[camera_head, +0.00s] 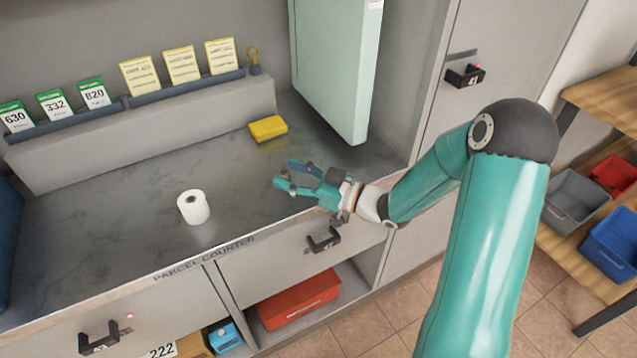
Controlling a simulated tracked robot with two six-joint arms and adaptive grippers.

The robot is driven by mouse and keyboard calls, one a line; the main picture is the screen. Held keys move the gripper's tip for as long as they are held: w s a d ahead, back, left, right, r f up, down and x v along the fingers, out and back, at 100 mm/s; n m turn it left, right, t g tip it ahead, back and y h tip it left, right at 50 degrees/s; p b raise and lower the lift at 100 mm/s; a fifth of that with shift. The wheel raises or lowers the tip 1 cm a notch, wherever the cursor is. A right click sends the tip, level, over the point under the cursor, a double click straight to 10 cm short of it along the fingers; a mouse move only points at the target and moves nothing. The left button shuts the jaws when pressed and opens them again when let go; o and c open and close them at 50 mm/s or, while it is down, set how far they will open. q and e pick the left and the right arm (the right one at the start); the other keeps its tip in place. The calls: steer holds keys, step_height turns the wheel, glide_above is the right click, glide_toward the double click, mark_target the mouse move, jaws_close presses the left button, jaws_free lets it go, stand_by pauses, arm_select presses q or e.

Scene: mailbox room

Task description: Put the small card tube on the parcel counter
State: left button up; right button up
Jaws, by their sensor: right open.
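The small card tube (194,208) is a short white roll with a hole in its top. It stands upright on the grey parcel counter (120,215), near the front edge above the counter's lettering. My right gripper (280,174) is open and empty over the counter, to the right of the tube and apart from it. Its fingers point left. My left gripper is not in view.
A yellow block (268,128) lies at the back of the counter. A pale green door (335,70) hangs open behind my gripper. A raised ledge (150,132) holds cards. Shelves with bins (572,195) stand at the right. The counter around the tube is clear.

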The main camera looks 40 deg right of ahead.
steer(key=v, duration=1.1)
steer(key=shift+s, duration=0.2)
